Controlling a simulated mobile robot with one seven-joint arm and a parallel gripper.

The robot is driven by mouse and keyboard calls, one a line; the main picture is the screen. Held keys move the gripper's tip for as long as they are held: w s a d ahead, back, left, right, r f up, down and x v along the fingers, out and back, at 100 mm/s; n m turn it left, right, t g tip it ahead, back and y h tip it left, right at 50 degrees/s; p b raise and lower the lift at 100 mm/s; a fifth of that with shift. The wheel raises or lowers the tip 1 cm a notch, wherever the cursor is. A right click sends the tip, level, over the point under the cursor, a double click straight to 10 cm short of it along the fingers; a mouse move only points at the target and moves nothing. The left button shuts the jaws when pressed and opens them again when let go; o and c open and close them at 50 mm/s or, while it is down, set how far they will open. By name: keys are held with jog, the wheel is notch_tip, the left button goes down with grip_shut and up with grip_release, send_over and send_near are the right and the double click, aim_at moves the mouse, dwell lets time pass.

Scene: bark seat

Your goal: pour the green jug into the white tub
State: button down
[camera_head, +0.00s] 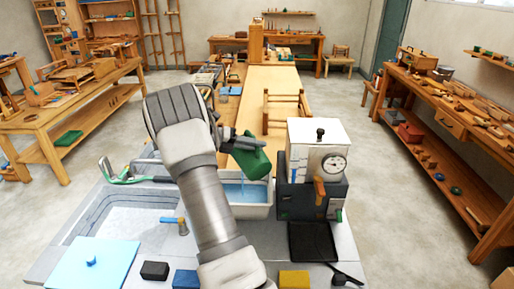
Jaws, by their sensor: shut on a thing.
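The green jug (253,159) is tilted on its side above the white tub (250,211), right of my arm. My gripper (237,141) is shut on the jug's upper left side, with its fingers partly hidden by the wrist. A thin light-blue stream drops from the jug towards the tub. The tub holds blue liquid. My arm covers the tub's left part.
A white machine with a dial (319,152) stands close to the right of the jug. Coloured blocks line the front edge, including a yellow one (294,280). A long wooden table (277,95) extends behind.

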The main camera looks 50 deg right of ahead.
aim_at(258, 164)
jog(key=shift+w+d+r+n+g, duration=0.1)
jog(key=shift+w+r+n+g, duration=0.25)
jog(key=shift+w+r, duration=0.25)
jog(key=s+f+b, duration=0.1)
jog(key=b, duration=0.1)
jog(key=s+f+m+t+b, duration=0.1)
jog(key=f+b, duration=0.1)
jog(key=s+a+f+m+t+b, duration=0.1)
jog(key=f+b, duration=0.1)
jog(key=b, duration=0.1)
jog(key=shift+a+m, duration=0.1)
jog(key=shift+m, duration=0.15)
jog(key=s+f+m+t+b, duration=0.1)
jog(key=b, duration=0.2)
jog(key=s+a+f+m+t+b, duration=0.1)
jog(key=f+b, duration=0.1)
jog(key=b, duration=0.2)
jog(key=shift+s+f+h, duration=0.15)
jog(key=shift+s+h, duration=0.25)
notch_tip(258, 164, down, 10)
jog(key=w+m+t+h+b, duration=0.1)
jog(key=m+t+b, duration=0.2)
jog(key=b, duration=1.8)
jog(key=shift+w+d+m+h, duration=0.2)
jog(key=shift+d+m+h, duration=0.15)
jog(key=shift+m, duration=0.65)
jog(key=shift+r, duration=0.25)
